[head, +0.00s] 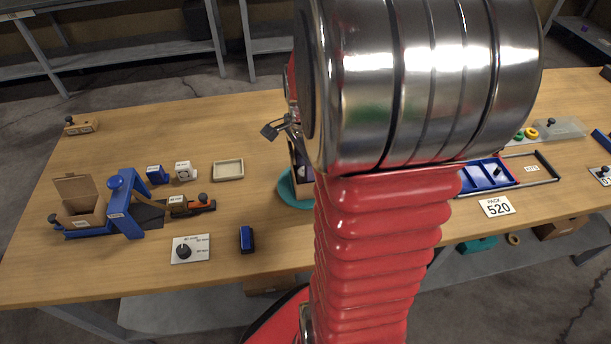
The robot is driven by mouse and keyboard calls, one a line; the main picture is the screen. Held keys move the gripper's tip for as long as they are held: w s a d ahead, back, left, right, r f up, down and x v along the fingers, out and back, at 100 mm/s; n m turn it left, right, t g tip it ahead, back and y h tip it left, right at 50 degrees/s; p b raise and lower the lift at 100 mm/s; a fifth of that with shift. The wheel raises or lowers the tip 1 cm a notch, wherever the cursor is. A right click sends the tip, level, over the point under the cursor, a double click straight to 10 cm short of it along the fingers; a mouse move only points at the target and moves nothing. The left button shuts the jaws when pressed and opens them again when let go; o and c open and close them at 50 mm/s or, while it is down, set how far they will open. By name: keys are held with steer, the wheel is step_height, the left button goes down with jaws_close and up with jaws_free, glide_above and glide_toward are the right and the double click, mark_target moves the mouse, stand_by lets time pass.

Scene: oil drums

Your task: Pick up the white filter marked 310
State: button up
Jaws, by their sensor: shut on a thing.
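A small white block (183,171) with a round grey front face stands on the left half of the table, beside a small blue block (156,175). Its marking is too small to read, so I cannot tell whether it is the filter marked 310. My gripper's jaws are hidden behind my red and chrome arm, and so is anything they hold. A grey metal part juts out left of the arm, over the table.
A teal round base (291,193) with a box is partly hidden by my arm. A shallow tray (228,170), a blue press-like stand (127,203), a cardboard box (80,201) and a dial card (190,249) lie left.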

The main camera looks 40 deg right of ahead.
steer(key=shift+r, duration=0.1)
steer(key=shift+c, duration=0.5)
steer(key=shift+r, duration=0.5)
step_height(320, 180, up, 17)
steer(key=shift+f, duration=0.1)
